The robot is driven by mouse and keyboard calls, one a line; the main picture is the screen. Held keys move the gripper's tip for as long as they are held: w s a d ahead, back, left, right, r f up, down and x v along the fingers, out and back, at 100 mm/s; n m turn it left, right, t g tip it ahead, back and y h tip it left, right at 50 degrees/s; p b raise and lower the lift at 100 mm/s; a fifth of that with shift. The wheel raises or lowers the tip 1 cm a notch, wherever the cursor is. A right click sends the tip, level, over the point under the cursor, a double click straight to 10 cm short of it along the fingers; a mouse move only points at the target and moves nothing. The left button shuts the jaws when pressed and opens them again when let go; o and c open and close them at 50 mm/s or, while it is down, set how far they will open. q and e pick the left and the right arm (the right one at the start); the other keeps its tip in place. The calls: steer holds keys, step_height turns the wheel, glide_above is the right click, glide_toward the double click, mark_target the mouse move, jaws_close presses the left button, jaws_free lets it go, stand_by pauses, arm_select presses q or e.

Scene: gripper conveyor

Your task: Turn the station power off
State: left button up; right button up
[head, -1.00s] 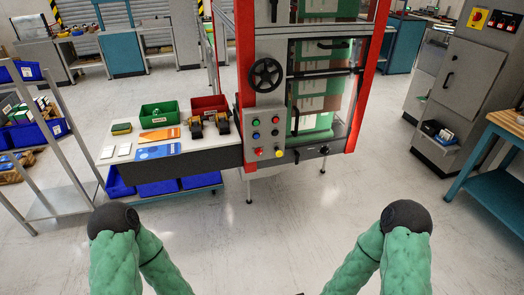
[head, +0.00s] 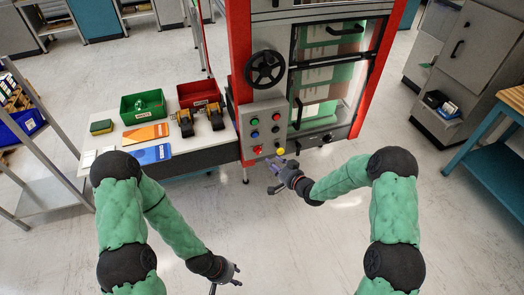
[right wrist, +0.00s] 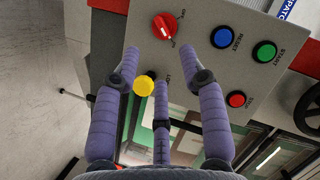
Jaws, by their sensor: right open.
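The grey control panel (head: 266,108) is on the front of the red-framed station. Its red rotary knob (head: 258,149) sits at the lower left; in the right wrist view the knob (right wrist: 164,27) is at the top, with small lettering beside it. I cannot tell its setting. My right gripper (head: 276,178) is open and empty, just below and in front of the panel, apart from the knob. My left gripper (head: 231,276) is low over the floor, open and empty.
Blue RESET (right wrist: 224,37), green START (right wrist: 264,51) and red STOP (right wrist: 236,99) buttons are close by. A black handwheel (head: 265,69) is above the panel. A side table (head: 200,152) with bins stands left. The floor in front is clear.

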mark_target(259, 151)
steer(key=b+x, duration=0.1)
steer(key=x, duration=0.8)
steer(key=shift+w+a, duration=0.1)
steer(key=shift+a, duration=0.05)
jaws_close()
